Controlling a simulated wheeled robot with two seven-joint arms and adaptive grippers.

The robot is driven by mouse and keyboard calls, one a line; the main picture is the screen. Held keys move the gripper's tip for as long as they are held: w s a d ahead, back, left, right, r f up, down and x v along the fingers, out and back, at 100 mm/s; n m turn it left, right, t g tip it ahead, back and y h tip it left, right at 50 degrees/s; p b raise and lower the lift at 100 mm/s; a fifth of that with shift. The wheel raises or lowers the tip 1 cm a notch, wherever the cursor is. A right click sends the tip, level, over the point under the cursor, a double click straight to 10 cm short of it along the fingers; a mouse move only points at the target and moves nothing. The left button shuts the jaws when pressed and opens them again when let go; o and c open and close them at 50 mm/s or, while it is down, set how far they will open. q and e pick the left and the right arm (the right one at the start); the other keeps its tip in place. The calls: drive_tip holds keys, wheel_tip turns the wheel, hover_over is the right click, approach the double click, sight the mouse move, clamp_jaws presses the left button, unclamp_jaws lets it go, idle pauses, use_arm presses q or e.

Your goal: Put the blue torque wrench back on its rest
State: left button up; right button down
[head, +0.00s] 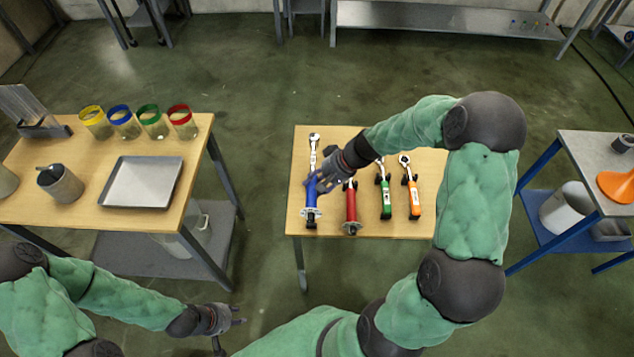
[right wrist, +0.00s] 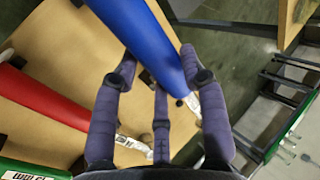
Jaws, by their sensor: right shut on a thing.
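The blue torque wrench (head: 311,196) is at the left end of the middle wooden table, its ratchet head away from me and its blue handle toward the near edge. My right gripper (head: 320,183) reaches over it from the right. In the right wrist view its fingers (right wrist: 160,85) are around the blue handle (right wrist: 140,35), shut on it. The rest under the wrench is mostly hidden, and I cannot tell whether the wrench touches it. My left gripper (head: 238,315) is empty with fingers spread, low between the left and middle tables.
A red wrench (head: 351,204) lies close to the right of the blue one, then a green wrench (head: 386,198) and an orange wrench (head: 413,193). The left table holds a metal tray (head: 142,184) and several colour-rimmed jars. A blue-framed cart (head: 545,228) stands at the right.

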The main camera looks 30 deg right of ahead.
drive_tip(key=shift+d+f+b, duration=0.1)
drive_tip(key=shift+f+b, duration=1.8)
drive_tip(key=shift+f, duration=0.2)
drive_tip(key=shift+b, duration=0.3)
drive_tip(key=shift+f+b, duration=1.35)
drive_tip(key=shift+f, duration=0.2)
drive_tip(key=c, duration=0.6)
unclamp_jaws()
drive_tip(key=shift+s+f, duration=0.1)
drive_tip(key=shift+f, duration=0.05)
drive_tip(key=v, duration=1.2)
